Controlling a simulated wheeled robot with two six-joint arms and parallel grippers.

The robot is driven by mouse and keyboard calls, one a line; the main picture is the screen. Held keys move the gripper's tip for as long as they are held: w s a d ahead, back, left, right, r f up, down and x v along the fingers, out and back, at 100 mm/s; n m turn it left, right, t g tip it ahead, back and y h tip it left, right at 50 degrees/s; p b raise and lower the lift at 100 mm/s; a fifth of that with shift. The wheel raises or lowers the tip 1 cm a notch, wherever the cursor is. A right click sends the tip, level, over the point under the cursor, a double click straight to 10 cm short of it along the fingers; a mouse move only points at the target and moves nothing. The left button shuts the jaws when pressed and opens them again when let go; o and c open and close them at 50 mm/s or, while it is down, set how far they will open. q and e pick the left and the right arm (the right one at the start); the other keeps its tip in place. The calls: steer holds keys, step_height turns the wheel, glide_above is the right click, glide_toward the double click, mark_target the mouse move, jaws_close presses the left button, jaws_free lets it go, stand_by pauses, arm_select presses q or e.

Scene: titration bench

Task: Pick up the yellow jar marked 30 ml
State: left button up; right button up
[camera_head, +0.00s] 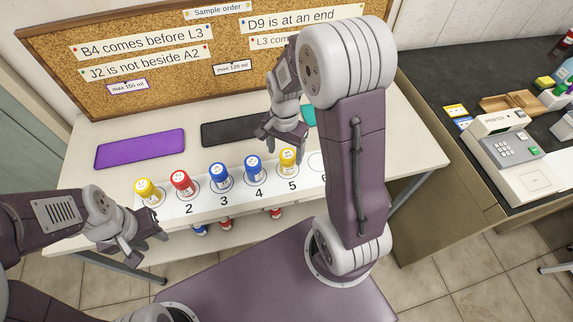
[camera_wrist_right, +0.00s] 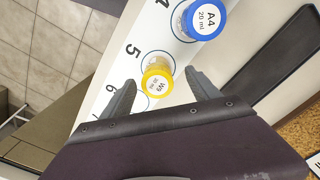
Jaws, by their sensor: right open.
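A yellow-capped jar (camera_head: 288,158) stands upright on spot 5 of the white numbered strip (camera_head: 233,194). In the right wrist view its cap (camera_wrist_right: 157,84) reads W9, with a small line under it that looks like 30 ml. Another yellow-capped jar (camera_head: 146,190) stands at the strip's left end; its label is too small to read. My right gripper (camera_head: 283,143) is open and empty, above and beside the spot 5 jar. In the right wrist view its fingertips (camera_wrist_right: 161,79) appear on either side of the cap, with gaps. My left gripper (camera_head: 147,248) is open and empty at the table's front left.
A blue jar (camera_head: 253,167) marked A4 20 ml stands on spot 4, close to the yellow one. Another blue jar (camera_head: 220,175) and a red jar (camera_head: 181,182) stand further left. A purple mat (camera_head: 140,149) and black mat (camera_head: 235,132) lie behind. Spot 6 looks empty.

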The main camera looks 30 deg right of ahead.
steer(key=shift+d+f, duration=0.2)
steer(key=shift+f, duration=0.2)
steer(key=f, duration=0.2)
steer(key=f+b, duration=0.1)
steer(key=f, duration=0.1)
steer(key=shift+s+d, duration=0.15)
steer(key=shift+d, duration=0.1)
steer(key=shift+f, duration=0.25)
steer(key=c, duration=1.5)
steer(key=shift+o, duration=0.2)
steer(key=shift+r, duration=0.15)
